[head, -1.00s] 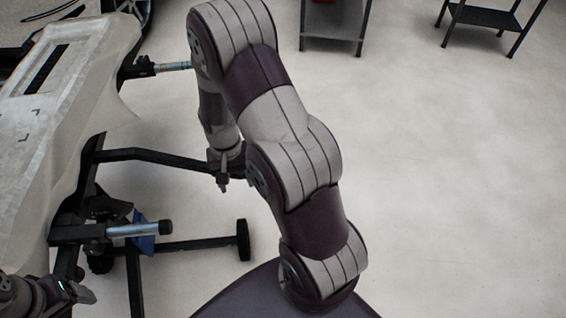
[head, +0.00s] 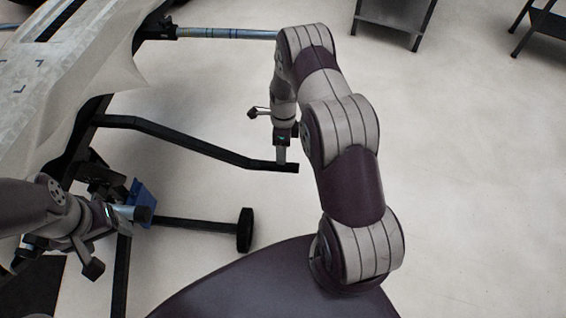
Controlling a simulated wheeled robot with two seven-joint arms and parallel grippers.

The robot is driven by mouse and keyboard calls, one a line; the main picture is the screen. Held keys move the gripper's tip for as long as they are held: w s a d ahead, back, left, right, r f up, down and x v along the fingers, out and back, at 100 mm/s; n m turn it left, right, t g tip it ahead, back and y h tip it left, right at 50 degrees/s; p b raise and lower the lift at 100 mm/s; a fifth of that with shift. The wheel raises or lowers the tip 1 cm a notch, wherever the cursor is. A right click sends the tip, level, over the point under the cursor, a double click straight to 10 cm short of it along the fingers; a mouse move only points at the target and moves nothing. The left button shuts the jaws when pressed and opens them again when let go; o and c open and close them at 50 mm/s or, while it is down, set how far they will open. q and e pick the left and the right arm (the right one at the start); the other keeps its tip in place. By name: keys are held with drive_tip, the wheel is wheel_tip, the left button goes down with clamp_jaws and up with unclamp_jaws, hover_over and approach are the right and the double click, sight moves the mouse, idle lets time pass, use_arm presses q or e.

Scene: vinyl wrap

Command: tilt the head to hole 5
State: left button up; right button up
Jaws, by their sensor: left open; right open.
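A pale, wrapped panel (head: 65,75) with small dark corner marks lies on a black stand (head: 180,143) at the upper left of the head view. I cannot make out any numbered hole on it. My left gripper (head: 103,240) is open at the lower left, beside the stand's short padded post and a blue part (head: 141,195). My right gripper (head: 268,135) is open, close above the end of the stand's long black bar in the picture. I cannot tell whether it touches the bar. Neither gripper visibly holds anything.
A long bluish tube (head: 235,33) reaches right from the panel toward my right arm. A grey metal table (head: 395,14) and a dark rack (head: 540,30) stand at the back. The floor on the right is clear.

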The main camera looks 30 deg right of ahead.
drive_tip(key=b+x, duration=0.1)
drive_tip(key=x, duration=0.5)
drive_tip(key=shift+f, duration=0.25)
clamp_jaws()
drive_tip(key=shift+a+f, duration=0.1)
drive_tip(key=shift+f, duration=0.2)
drive_tip(key=w+a+f+t+y+b, duration=0.1)
drive_tip(key=w+a+f+b, duration=0.1)
drive_tip(key=f+b, duration=0.6)
drive_tip(key=w+a+f+t+y+b, duration=0.1)
drive_tip(key=a+f+b, duration=0.3)
drive_tip(key=f+b, duration=0.4)
wheel_tip(320, 180, down, 3)
drive_tip(key=shift+w+a+r+n+y, duration=0.2)
drive_tip(key=shift+w+a+n+y, duration=0.1)
drive_tip(key=shift+w+y, duration=0.35)
drive_tip(key=shift+s, duration=0.1)
